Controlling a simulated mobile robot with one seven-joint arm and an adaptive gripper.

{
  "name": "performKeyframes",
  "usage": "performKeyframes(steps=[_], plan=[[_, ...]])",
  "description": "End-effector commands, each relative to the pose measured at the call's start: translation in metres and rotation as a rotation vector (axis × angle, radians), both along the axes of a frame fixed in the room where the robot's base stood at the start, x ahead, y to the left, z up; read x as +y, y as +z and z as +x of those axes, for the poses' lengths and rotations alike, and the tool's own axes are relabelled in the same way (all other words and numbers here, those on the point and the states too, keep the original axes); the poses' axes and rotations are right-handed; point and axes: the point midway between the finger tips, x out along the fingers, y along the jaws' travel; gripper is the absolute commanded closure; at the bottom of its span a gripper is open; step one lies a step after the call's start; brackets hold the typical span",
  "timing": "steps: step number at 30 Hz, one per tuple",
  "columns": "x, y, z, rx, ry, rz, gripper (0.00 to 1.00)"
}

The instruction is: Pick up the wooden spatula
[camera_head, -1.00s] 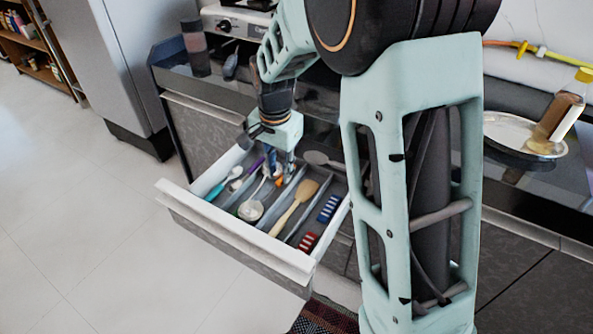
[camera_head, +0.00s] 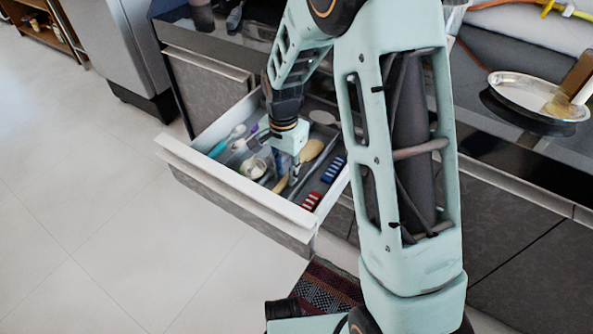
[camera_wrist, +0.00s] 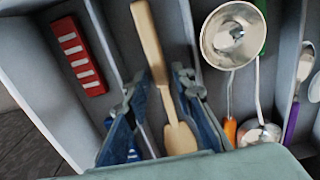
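The wooden spatula (camera_head: 311,151) lies in a compartment of the open drawer (camera_head: 196,181), partly hidden by my gripper in the head view. My gripper (camera_head: 287,170) points down into the drawer over the spatula. In the wrist view the wooden spatula (camera_wrist: 147,36) runs lengthwise between the two blue-grey fingers of my gripper (camera_wrist: 158,95). The fingers are apart, one on each side of it, with gaps visible. I cannot tell how far the fingertips are above the drawer floor.
Metal ladles (camera_wrist: 233,36) lie in the compartment beside the spatula. A red-and-white item (camera_wrist: 78,56) and a blue-and-white item (camera_head: 334,168) lie on the other side. Grey dividers separate the compartments. A metal tray (camera_head: 508,88) stands on the counter; a patterned rug (camera_head: 325,287) lies below.

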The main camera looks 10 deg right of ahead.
Motion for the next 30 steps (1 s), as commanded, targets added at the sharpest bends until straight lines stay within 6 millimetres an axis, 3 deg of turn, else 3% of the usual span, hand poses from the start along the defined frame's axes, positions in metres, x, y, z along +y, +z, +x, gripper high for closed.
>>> performKeyframes(steps=[3, 9, 15, 25, 30], plan=[[0.000, -0.012, 0.000, 0.000, -0.001, 0.000, 0.77], [0.000, -0.011, 0.000, -0.001, -0.001, 0.001, 0.78], [0.000, -0.011, 0.000, -0.001, -0.001, 0.001, 1.00], [0.000, -0.009, 0.000, -0.001, -0.001, 0.000, 1.00], [0.000, 0.013, 0.001, -0.004, 0.000, 0.001, 1.00]])
